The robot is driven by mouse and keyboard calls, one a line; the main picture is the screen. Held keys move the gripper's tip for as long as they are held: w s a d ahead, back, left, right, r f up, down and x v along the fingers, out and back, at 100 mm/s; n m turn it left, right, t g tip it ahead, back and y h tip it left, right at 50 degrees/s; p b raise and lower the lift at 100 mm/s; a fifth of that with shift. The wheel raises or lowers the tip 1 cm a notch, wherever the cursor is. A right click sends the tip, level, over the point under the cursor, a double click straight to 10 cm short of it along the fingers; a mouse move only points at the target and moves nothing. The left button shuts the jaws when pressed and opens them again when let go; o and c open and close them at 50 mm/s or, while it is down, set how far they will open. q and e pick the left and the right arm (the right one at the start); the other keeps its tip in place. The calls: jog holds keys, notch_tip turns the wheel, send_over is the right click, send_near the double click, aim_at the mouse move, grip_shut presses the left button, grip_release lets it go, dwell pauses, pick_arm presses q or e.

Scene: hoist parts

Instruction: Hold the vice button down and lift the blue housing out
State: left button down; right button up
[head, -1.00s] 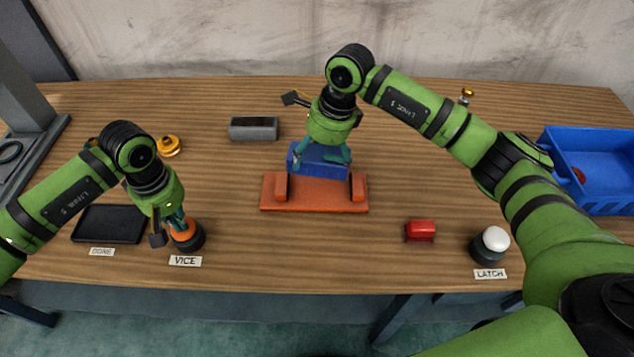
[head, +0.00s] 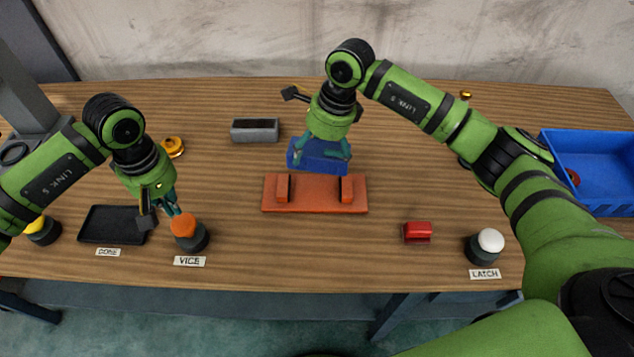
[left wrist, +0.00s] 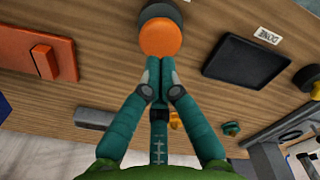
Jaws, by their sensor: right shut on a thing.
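The blue housing (head: 318,156) is in my right gripper (head: 322,150), held behind and above the orange vice (head: 316,204). The vice's two jaws (head: 347,190) stand clear with nothing between them. My left gripper (head: 170,206) is up and to the left of the orange vice button (head: 183,226), off its top. In the left wrist view the fingers (left wrist: 158,65) lie together, just short of the orange button (left wrist: 160,38), with nothing between them. The housing's underside is hidden.
A black tray (head: 112,225) labelled DONE lies left of the button. A grey block (head: 254,130) lies behind. A red piece (head: 417,232) and the white LATCH button (head: 490,241) are at the right front. A blue bin (head: 598,165) stands far right.

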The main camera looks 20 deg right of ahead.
pick_arm(q)
jog(key=shift+r, duration=0.2)
notch_tip(320, 180, up, 12)
dwell(0.6)
jog(key=shift+d+f, duration=0.1)
